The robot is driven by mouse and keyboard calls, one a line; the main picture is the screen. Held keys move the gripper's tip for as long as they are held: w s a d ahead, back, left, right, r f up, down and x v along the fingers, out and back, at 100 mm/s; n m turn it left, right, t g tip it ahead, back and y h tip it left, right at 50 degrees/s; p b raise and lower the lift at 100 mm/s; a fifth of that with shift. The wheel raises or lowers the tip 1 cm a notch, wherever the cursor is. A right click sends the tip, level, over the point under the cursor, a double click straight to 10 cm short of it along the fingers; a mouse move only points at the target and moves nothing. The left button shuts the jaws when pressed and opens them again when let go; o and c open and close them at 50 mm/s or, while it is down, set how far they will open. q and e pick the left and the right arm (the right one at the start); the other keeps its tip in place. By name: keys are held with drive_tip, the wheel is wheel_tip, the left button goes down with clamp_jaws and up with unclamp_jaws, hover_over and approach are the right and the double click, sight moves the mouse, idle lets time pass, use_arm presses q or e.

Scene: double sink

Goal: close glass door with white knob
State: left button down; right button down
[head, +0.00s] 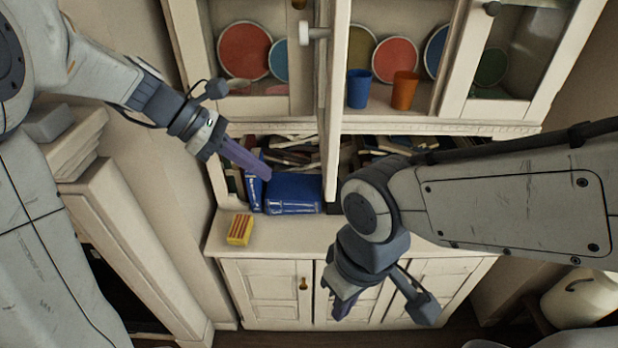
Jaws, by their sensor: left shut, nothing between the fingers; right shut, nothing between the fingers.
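The door with the white knob (305,33) stands open, swung out from the cabinet. I see it nearly edge-on as a tall cream frame (335,110), and its glass barely shows. The knob sticks out to the left from its upper part. My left gripper (263,173) is shut and empty, left of the open door and lower than the knob, in front of the shelf opening. My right gripper (343,305) is shut and empty, pointing down below the door's lower end, in front of the lower cupboard. Neither gripper appears to touch the door.
A blue cup (360,88) and an orange cup (404,90) stand on the shelf right of the door, with plates behind. A yellow box (240,229) lies on the counter (290,238). A grey-knobbed glass door (466,60) is at right.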

use_arm(q)
drive_tip(key=d+f+p, duration=0.3)
drive_tip(key=d+f, duration=0.2)
drive_tip(key=d, duration=0.4)
drive_tip(key=shift+w+d+f, duration=0.1)
